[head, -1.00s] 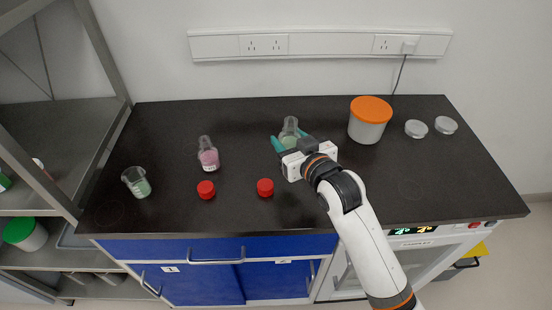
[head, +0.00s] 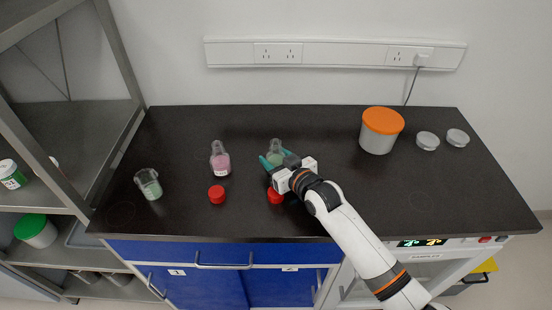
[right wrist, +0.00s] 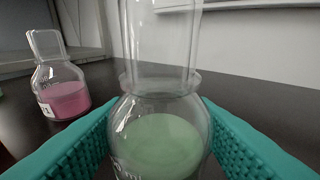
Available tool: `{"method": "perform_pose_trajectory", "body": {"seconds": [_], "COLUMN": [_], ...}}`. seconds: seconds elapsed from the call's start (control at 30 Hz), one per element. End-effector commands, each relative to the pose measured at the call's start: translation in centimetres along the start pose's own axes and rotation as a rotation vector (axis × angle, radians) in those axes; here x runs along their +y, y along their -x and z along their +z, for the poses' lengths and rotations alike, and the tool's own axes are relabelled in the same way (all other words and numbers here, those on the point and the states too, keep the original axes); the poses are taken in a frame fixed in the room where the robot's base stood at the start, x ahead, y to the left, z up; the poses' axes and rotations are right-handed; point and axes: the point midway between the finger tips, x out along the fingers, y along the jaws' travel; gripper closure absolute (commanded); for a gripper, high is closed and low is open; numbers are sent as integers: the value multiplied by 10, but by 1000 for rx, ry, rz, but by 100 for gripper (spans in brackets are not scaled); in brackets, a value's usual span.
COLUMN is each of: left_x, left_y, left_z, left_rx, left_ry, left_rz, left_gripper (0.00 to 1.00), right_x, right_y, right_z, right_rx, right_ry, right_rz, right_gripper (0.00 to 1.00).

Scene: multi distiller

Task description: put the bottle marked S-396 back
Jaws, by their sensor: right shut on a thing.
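My right gripper (head: 275,164) is shut on a clear bottle with pale green liquid (head: 275,148). In the right wrist view the bottle (right wrist: 158,140) stands upright between the teal fingers, with a clear tube-like neck rising from it. I cannot read its mark, so I cannot tell whether it is S-396. A similar bottle with pink liquid (head: 220,162) stands on the counter to the left; it also shows in the right wrist view (right wrist: 62,98) with a white label. I cannot tell whether the held bottle touches the counter. My left gripper is not in view.
On the dark counter (head: 330,215) are a beaker with green content (head: 149,185), two red caps (head: 217,194) (head: 275,196), an orange-lidded tub (head: 380,133) and two small grey lidded dishes (head: 428,141) (head: 457,138). A metal shelf (head: 85,140) with containers stands at the left.

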Motion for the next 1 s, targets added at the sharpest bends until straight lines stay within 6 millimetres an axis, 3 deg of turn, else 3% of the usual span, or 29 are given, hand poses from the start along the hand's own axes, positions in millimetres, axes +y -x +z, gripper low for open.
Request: {"method": "perform_pose_trajectory", "body": {"seconds": [0.4, 0.43, 0.53, 0.87, 1.0], "left_x": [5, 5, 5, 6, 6], "left_y": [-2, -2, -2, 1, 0], "left_z": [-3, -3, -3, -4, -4], "left_rx": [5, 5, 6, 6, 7], "left_ry": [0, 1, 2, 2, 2], "left_rz": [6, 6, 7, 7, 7], "left_gripper": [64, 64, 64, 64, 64], "right_x": [0, 0, 0, 0, 0], "right_y": [-2, -1, -1, 0, 14], "right_z": [-6, -6, -6, -2, -4], "right_rx": [-3, -2, -2, -2, -1], "right_ry": [0, 0, 0, 0, 1], "right_rz": [0, 0, 0, 0, -1], "right_gripper": [79, 45, 29, 29, 29]}}
